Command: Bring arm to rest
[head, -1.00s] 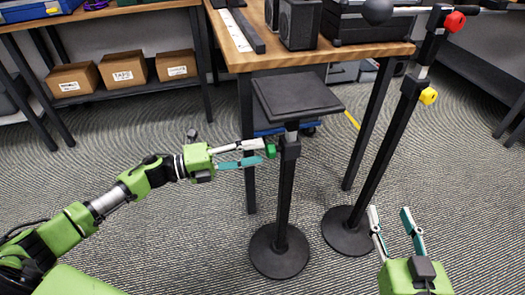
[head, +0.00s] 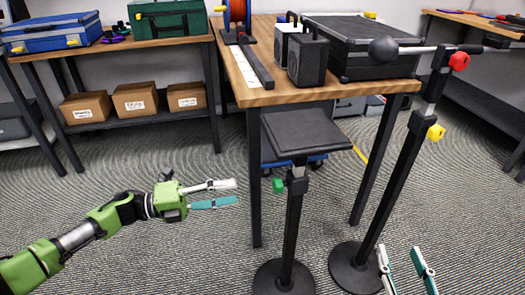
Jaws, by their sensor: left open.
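My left gripper (head: 223,193) is open and empty. It points right, in front of the table and to the left of a black stand with a square top (head: 303,133). A green knob (head: 278,186) on that stand's post is to the right of the fingertips, with a gap between them. My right gripper (head: 401,261) shows only its two fingers at the bottom right edge. They are spread apart with nothing between them. The rest of my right arm is out of view.
A tall black stand (head: 393,188) with red and yellow knobs rises near my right gripper. A wooden table (head: 268,97) bears black cases and speakers. A shelf at the left holds cardboard boxes (head: 135,101). The carpet (head: 110,175) at the left is clear.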

